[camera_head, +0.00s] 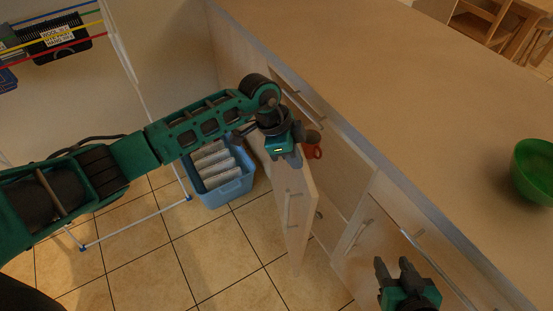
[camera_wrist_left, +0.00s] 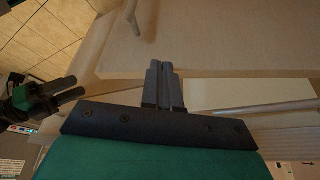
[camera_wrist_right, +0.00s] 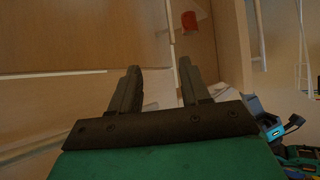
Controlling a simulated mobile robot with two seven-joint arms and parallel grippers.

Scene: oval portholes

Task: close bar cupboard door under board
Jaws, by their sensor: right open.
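The bar cupboard door (camera_head: 297,212) is a pale wood panel with a bar handle. It stands open, swung out from the counter front below the worktop board (camera_head: 370,95). My left gripper (camera_head: 314,137) is at the door's upper edge, near the opening; I cannot tell if it touches. Its fingers are together with nothing visible between them in the left wrist view (camera_wrist_left: 164,85). My right gripper (camera_head: 394,268) is open and empty, in front of the counter to the right of the door. Its spread fingers also show in the right wrist view (camera_wrist_right: 160,85).
A red object (camera_head: 312,152) shows by the cupboard opening, partly hidden by my left gripper. A blue crate (camera_head: 226,192) with white items stands on the tiled floor left of the door. A white drying rack (camera_head: 135,232) is further left. A green bowl (camera_head: 535,170) sits on the worktop.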

